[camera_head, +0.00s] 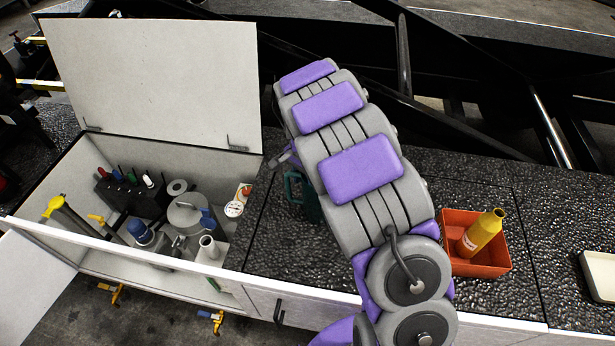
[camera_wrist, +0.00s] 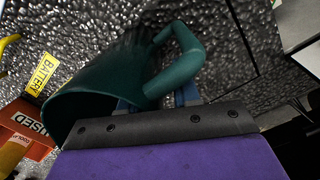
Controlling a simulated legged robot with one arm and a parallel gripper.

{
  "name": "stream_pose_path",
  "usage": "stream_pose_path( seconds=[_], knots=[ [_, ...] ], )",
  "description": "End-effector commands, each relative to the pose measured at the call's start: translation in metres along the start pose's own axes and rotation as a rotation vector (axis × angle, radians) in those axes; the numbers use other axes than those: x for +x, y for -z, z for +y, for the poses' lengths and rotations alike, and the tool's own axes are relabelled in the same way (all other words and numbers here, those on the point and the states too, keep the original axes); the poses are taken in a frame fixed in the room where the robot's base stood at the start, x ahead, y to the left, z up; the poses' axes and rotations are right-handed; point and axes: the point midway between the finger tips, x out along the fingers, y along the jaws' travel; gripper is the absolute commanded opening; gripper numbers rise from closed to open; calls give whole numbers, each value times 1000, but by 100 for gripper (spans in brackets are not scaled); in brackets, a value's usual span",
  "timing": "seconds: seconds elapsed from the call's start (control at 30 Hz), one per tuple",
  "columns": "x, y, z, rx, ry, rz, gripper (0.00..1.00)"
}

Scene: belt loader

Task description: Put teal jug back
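The teal jug (camera_head: 294,187) is on the dark textured deck, right of the open white compartment. My arm hides much of it in the head view. In the wrist view the jug (camera_wrist: 100,85) is close, with its mouth toward the lower left and its handle near my gripper (camera_wrist: 156,96). The two blue fingers are apart, with the lower part of the handle between them in the picture. I cannot tell whether they touch it. The fingertips are hidden behind the jug and handle.
The open compartment (camera_head: 32,232) holds bottles, cans and tools, with its lid (camera_head: 155,85) raised. An orange-red bin (camera_head: 482,268) with a yellow bottle (camera_head: 481,234) stands right of my arm. A pale tray (camera_head: 600,272) is at the far right. Bare deck lies between bin and tray.

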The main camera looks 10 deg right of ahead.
Motion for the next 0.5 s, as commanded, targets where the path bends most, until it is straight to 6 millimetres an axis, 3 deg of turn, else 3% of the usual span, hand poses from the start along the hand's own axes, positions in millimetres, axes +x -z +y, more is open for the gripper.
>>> stream_pose_path(
  seconds=[0.5],
  knots=[
    [0,7,5,0,6,-8,37]
  ],
)
